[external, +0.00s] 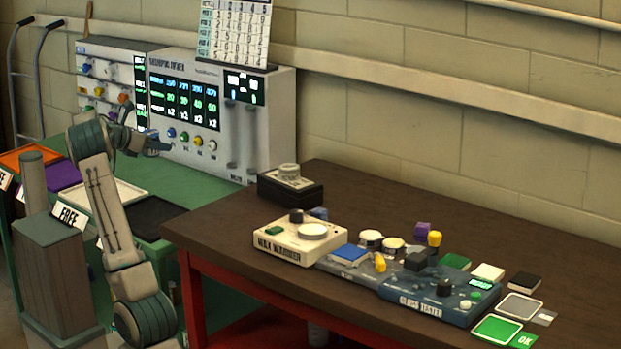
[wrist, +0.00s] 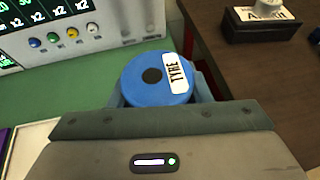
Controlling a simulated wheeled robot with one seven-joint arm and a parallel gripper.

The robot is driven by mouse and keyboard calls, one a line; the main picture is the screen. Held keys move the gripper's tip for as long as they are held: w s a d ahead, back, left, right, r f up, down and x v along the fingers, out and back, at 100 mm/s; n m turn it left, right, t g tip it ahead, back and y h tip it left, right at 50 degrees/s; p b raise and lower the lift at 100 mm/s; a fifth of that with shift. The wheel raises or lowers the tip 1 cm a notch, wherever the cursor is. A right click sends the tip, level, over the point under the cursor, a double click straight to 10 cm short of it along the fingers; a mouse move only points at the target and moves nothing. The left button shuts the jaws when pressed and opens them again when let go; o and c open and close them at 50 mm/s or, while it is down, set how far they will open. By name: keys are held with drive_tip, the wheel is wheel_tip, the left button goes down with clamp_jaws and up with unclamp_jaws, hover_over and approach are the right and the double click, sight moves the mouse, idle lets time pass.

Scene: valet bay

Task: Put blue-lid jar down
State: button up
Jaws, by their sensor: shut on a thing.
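The blue-lid jar (wrist: 146,78) shows in the wrist view, seen from above, with a dark round spot in the middle of its lid and a white label reading TYRE. My gripper (wrist: 160,88) is shut on the jar, one finger on each side; its body hides the near side of the jar. In the external view my gripper (external: 157,146) is in front of the large machine with lit displays, over the green bench. I cannot make out the jar there. Whether the jar touches the green surface cannot be told.
The green bench (external: 214,187) holds orange, purple, white (external: 112,200) and black (external: 155,217) trays. The machine (external: 262,112) stands behind. The dark brown table (external: 350,195) to the right carries a black box (external: 290,190), the wax warmer (external: 284,243) and the gloss tester (external: 425,297).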

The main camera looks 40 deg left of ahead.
wheel_tip(320, 180, up, 4)
drive_tip(key=r, duration=0.1)
drive_tip(key=w+d+m+g+h+p, duration=0.1)
drive_tip(key=w+d+m+h+p, duration=0.2)
drive_tip(key=w+d, duration=1.45)
drive_tip(key=w+d+m+g+h, duration=0.15)
drive_tip(key=w+d, duration=0.25)
drive_tip(key=d, duration=0.9)
drive_tip(key=w+d+m+g+h, duration=0.1)
drive_tip(key=w+d+m+h, duration=0.2)
drive_tip(key=d, duration=0.9)
drive_tip(key=d+m+g+h+p, duration=0.2)
drive_tip(key=d+m+g, duration=0.1)
drive_tip(key=d, duration=2.4)
drive_tip(key=s+d+m+g+h, duration=0.1)
drive_tip(key=s+d, duration=0.3)
drive_tip(key=d, duration=0.4)
drive_tip(key=s+d+m+g+p, duration=0.15)
drive_tip(key=s+d, duration=0.25)
drive_tip(key=d, duration=0.5)
drive_tip(key=s+d+m+g+h, duration=0.1)
drive_tip(key=s+d, duration=0.4)
drive_tip(key=d, duration=0.3)
hover_over(493, 262)
drive_tip(key=shift+y, duration=0.35)
wheel_tip(493, 262, down, 13)
drive_tip(key=shift+r+p, duration=0.15)
drive_tip(key=shift+p, duration=0.3)
drive_tip(key=shift+f, duration=2)
